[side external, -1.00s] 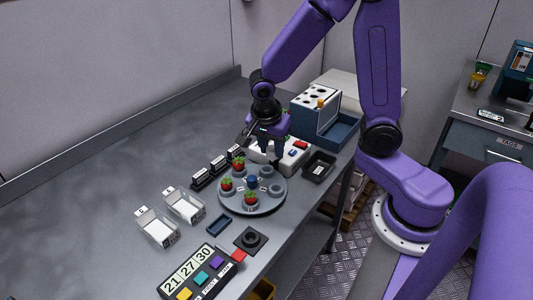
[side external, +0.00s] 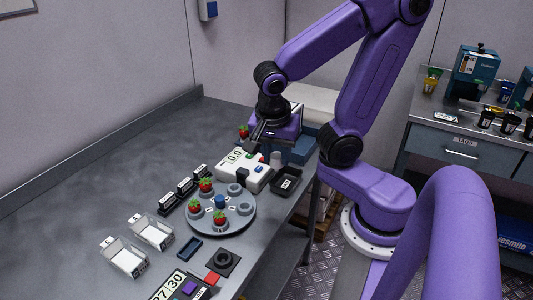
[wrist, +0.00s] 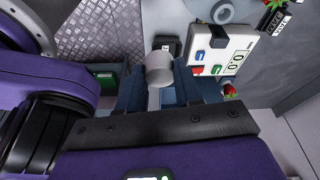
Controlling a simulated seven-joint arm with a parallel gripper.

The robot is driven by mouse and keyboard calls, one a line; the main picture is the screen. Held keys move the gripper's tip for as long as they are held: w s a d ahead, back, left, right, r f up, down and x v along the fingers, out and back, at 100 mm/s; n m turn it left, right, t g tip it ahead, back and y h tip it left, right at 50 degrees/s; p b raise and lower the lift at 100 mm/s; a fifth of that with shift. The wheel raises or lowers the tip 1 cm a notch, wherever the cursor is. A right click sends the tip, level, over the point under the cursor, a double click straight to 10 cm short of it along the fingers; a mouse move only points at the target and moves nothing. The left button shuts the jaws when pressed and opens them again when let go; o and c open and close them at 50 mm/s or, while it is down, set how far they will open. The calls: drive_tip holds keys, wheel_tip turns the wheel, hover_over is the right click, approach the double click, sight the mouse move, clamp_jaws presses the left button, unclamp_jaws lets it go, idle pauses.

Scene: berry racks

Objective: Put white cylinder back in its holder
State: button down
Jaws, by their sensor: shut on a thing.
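My gripper (wrist: 158,90) is shut on a white cylinder (wrist: 160,69). In the wrist view the cylinder stands out between the two blue fingers. In the side external view the white cylinder (side external: 276,157) shows below my wrist, above and behind a small black tray (side external: 286,181). I cannot tell whether the cylinder's holder is in view.
A white scale (side external: 243,170) with a display and coloured buttons stands just left of the cylinder. A strawberry (side external: 243,131) lies behind it. A round grey carousel (side external: 222,226) with several strawberries is in front. The back left of the table (side external: 120,165) is clear.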

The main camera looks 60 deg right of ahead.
drive_tip(key=shift+s+a+r, duration=0.1)
drive_tip(key=shift+s+r, duration=0.15)
drive_tip(key=shift+s, duration=0.2)
drive_tip(key=w+a+f+n, duration=0.1)
drive_tip(key=a+f+n, duration=0.15)
drive_tip(key=a, duration=0.35)
drive_tip(key=w+a+f+n+t, duration=0.1)
drive_tip(key=w+a+f+n, duration=0.15)
drive_tip(key=a, duration=0.35)
drive_tip(key=w+a+f+n, duration=0.1)
drive_tip(key=a+f, duration=0.3)
drive_tip(key=a, duration=0.3)
drive_tip(key=shift+y, duration=0.4)
drive_tip(key=shift+s+d+f, duration=0.1)
drive_tip(key=shift+f, duration=1.1)
drive_tip(key=shift+s+d+f, duration=0.1)
drive_tip(key=shift+f, duration=1.1)
drive_tip(key=shift+a+f, duration=0.1)
drive_tip(key=shift+f, duration=0.2)
drive_tip(key=c, duration=0.7)
unclamp_jaws()
drive_tip(key=shift+r, duration=0.1)
